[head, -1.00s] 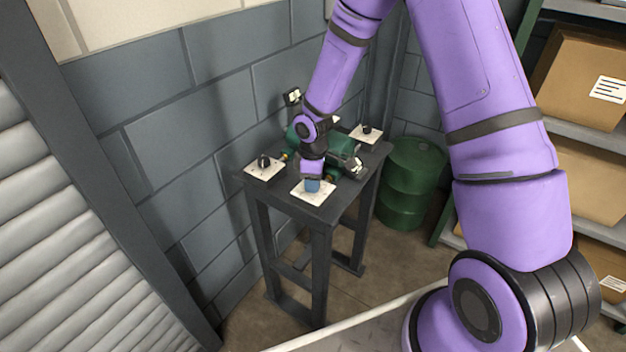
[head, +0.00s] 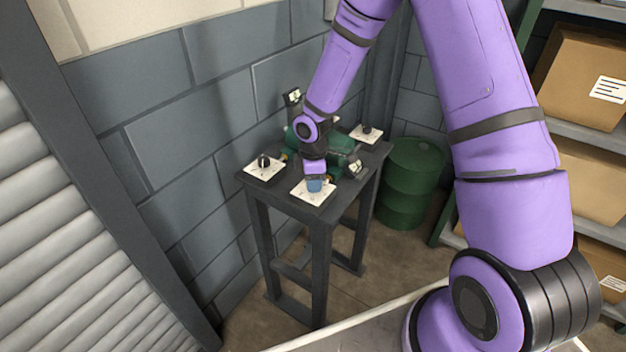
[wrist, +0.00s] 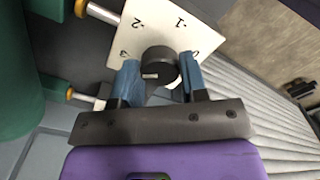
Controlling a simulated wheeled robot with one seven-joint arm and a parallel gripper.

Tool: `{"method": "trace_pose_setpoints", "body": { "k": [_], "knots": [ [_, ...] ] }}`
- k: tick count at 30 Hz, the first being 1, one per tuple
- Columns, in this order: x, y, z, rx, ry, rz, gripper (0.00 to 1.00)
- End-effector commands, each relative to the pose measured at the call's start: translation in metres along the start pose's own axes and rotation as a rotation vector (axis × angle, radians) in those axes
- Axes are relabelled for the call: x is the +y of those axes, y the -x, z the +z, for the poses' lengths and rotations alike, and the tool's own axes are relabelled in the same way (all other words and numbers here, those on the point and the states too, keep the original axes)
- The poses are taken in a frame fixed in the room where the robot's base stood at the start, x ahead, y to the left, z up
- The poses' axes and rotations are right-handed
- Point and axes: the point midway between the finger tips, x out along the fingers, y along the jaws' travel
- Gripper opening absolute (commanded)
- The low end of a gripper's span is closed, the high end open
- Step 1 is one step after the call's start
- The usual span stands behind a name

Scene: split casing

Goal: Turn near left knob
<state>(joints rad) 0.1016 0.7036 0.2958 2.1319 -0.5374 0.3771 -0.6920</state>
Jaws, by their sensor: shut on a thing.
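A white square plate (head: 305,196) lies on the near corner of the dark table, and my gripper (head: 315,186) is down over it. In the wrist view, the plate (wrist: 170,22) carries number marks, including 1 and 2. A round black knob (wrist: 158,62) with a small pale mark sits on it. The two blue fingers of my gripper (wrist: 159,74) are shut on this knob, one on each side. In the head view the fingers hide this knob.
A second plate with a black knob (head: 264,161) lies at the table's left corner, and another knob (head: 366,129) at the far right. A green machine (head: 338,142) stands mid-table, close behind my gripper. A green drum (head: 413,180) stands right of the table (head: 319,235).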

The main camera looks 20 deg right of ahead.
Motion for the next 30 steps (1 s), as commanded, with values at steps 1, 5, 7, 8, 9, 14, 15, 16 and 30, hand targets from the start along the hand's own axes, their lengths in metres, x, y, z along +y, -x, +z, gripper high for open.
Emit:
{"method": "trace_pose_setpoints", "body": {
  "k": [1, 5, 7, 8, 9, 14, 15, 16, 30],
  "knots": [
    [0.001, 0.001, 0.0, 0.0, 0.001, 0.002, 0.42],
    [0.001, 0.0, 0.0, 0.0, 0.0, 0.002, 0.66],
    [0.001, 0.0, 0.0, 0.0, 0.0, 0.001, 0.66],
    [0.001, 0.0, 0.0, 0.0, 0.0, 0.001, 0.66],
    [0.0, 0.0, 0.0, 0.0, 0.0, 0.001, 0.66],
    [0.0, 0.002, 0.0, 0.0, 0.0, 0.001, 0.66],
    [0.001, 0.004, 0.0, 0.0, 0.0, 0.001, 0.66],
    [0.001, 0.007, 0.0, 0.0, 0.0, 0.001, 0.66],
    [0.001, 0.087, 0.001, 0.001, -0.002, 0.004, 0.66]
  ]
}}
